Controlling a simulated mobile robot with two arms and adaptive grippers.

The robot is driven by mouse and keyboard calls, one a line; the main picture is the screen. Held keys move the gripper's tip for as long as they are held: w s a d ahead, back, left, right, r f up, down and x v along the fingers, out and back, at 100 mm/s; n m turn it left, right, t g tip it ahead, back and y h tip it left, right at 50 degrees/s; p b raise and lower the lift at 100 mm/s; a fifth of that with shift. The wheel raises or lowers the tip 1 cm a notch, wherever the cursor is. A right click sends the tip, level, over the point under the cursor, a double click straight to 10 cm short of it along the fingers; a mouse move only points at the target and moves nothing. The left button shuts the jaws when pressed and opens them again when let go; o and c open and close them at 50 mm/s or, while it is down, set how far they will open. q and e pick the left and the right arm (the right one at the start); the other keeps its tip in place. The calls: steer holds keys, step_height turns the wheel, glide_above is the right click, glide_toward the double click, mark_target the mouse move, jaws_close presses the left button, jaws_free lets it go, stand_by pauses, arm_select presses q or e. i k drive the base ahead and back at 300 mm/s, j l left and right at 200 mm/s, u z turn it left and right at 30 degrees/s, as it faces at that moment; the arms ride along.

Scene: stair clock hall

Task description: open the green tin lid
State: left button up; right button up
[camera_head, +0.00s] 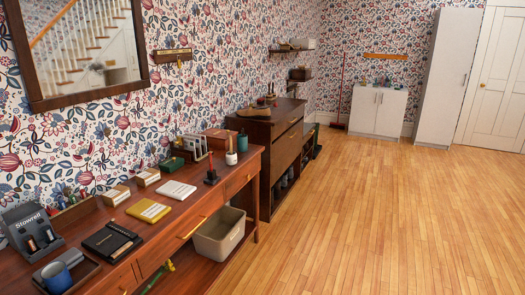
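A small dark green box (172,164), which looks like the green tin, sits near the back of the brown console table (222,195), close to the wall. It is small in the view, and I cannot make out its lid clearly. A pale upright object (195,147) stands just to its right and behind it. Neither of my grippers is in view.
A dark candlestick-like object (211,172) stands right of the tin. A beige bin (218,232) sits below. The wood floor (350,215) to the right is clear.

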mark_target(169, 165)
steer(key=i+u, duration=0.2)
steer(key=i, duration=0.25)
steer(key=i+l+u, duration=0.25)
steer(key=i, duration=0.15)
steer(key=i+l+u, duration=0.2)
steer(key=i, duration=0.25)
